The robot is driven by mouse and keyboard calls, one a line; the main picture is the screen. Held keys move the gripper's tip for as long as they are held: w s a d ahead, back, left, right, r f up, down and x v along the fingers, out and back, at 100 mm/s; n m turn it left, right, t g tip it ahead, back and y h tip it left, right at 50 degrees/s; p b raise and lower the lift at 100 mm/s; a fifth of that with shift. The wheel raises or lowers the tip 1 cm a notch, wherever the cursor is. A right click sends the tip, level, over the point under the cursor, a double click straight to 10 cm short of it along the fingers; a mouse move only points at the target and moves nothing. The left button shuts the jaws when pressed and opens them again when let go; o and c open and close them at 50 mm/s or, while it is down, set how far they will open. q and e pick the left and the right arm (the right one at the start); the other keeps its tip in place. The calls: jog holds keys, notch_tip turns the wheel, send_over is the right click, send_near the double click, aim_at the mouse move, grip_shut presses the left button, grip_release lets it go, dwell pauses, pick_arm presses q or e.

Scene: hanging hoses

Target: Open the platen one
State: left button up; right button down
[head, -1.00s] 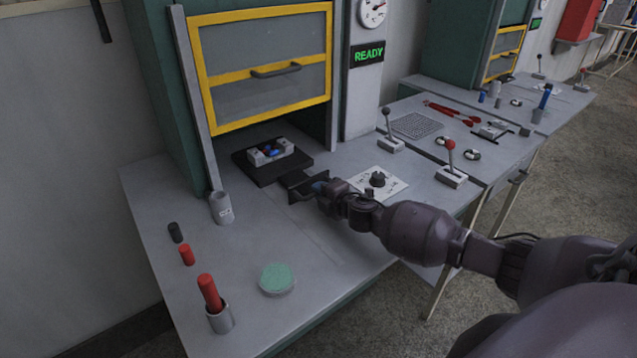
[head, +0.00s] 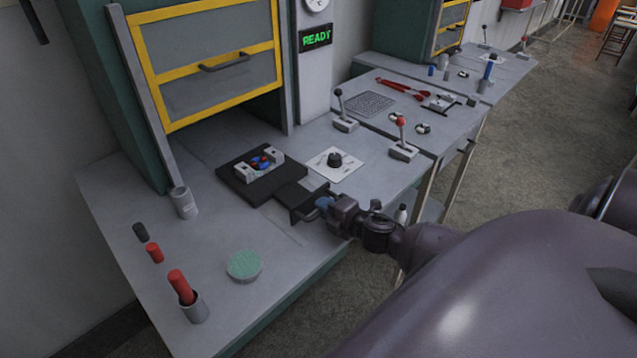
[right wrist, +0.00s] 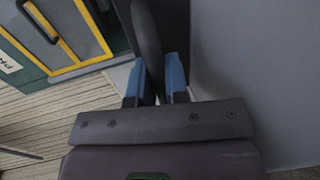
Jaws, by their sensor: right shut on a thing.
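The platen (head: 249,184) is a black sliding plate on the grey bench, out in front of the press opening. A light grey block with blue and red pieces (head: 259,163) sits on it. A black handle (head: 296,198) projects from its front. My right gripper (head: 320,204) is shut on this handle. In the right wrist view, the blue fingers of my right gripper (right wrist: 156,85) stand on both sides of the dark handle bar (right wrist: 148,40). My left gripper is not in view.
The yellow-framed press door (head: 215,65) is raised above the opening. A green READY sign (head: 316,38) is beside it. A knob on a white card (head: 334,160) and levers stand to the right. A green round pad (head: 243,265) and a cup with a red cylinder (head: 194,308) are near the front left.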

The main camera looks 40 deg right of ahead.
dwell(0.3)
jog(key=c, duration=1.1)
grip_release()
jog(key=shift+c, duration=0.2)
jog(key=shift+s, duration=0.1)
jog(key=v, duration=1)
jog(key=shift+s, duration=0.35)
jog(key=shift+d, duration=0.2)
